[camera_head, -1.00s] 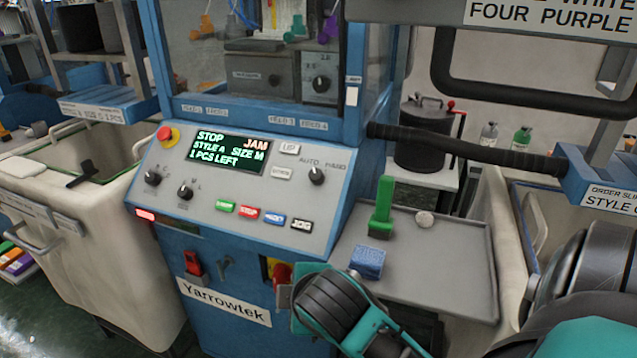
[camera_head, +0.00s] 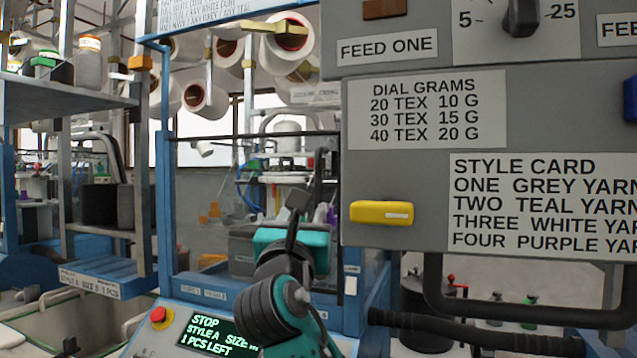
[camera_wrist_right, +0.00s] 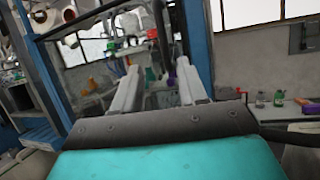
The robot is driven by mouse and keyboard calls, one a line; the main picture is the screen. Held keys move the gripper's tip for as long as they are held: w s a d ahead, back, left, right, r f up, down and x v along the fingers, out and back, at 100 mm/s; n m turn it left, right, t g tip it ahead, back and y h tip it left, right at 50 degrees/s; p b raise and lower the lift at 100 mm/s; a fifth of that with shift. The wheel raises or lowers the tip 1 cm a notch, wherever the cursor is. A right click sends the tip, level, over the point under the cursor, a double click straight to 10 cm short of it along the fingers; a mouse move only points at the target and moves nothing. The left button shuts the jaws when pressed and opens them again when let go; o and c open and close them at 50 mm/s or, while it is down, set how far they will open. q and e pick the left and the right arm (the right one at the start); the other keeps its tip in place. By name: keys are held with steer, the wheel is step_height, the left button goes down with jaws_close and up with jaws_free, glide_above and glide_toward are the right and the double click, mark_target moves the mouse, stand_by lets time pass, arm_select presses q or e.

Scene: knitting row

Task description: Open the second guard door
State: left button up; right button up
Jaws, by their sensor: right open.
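The knitting machine's clear guard door (camera_head: 210,235) stands in a blue frame at the middle of the head view, with a dark rail along its top. A dark upright handle (camera_head: 318,175) shows at its right side. It looks closed, but I cannot tell for sure. My right gripper (camera_head: 297,203) points up in front of the door, left of the handle. Its fingers (camera_wrist_right: 158,70) stand apart and empty in the right wrist view, with the dark upright (camera_wrist_right: 161,35) beyond their tips. Whether they touch anything is unclear. My left gripper is out of view.
A grey panel with a style card (camera_head: 540,205) and a yellow part (camera_head: 381,212) hangs close on the right. Below it runs a black bar (camera_head: 470,345). The control display (camera_head: 218,336) and red stop button (camera_head: 157,314) are low. Yarn cones (camera_head: 205,95) hang behind.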

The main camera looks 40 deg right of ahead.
mark_target(318, 178)
steer(key=shift+h, duration=0.3)
steer(key=x, duration=0.4)
steer(key=p+x, duration=0.1)
steer(key=x, duration=0.8)
steer(key=shift+s+d+r+p, duration=0.2)
steer(key=shift+r+p, duration=0.1)
steer(key=shift+r, duration=0.15)
steer(key=shift+a, duration=0.1)
jaws_close()
